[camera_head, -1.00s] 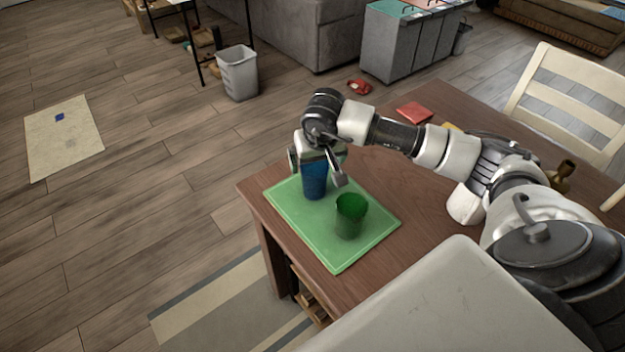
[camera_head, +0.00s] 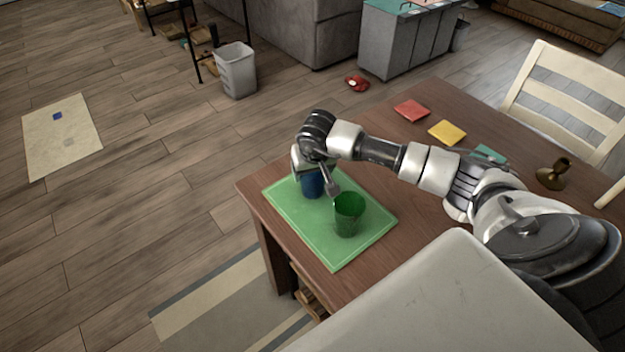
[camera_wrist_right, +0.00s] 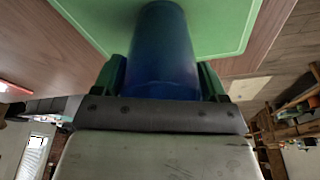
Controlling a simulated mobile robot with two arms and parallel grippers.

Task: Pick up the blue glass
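The blue glass (camera_head: 312,184) stands upright near the far left part of the green board (camera_head: 350,254). My right gripper (camera_head: 315,178) is low over it, with one finger on each side. In the right wrist view the blue glass (camera_wrist_right: 163,50) fills the space between the two dark fingers of the gripper (camera_wrist_right: 162,78). The fingers look spread and very near its sides; any contact is hard to see. The gripper hides the glass's upper part in the head view. My left gripper is not in view.
A green glass (camera_head: 348,214) stands on the board close to the right finger. Red (camera_head: 411,110) and yellow (camera_head: 447,132) squares and a brass holder (camera_head: 553,174) are on the wooden table (camera_head: 440,97). A chair (camera_head: 568,95) stands beyond the right edge.

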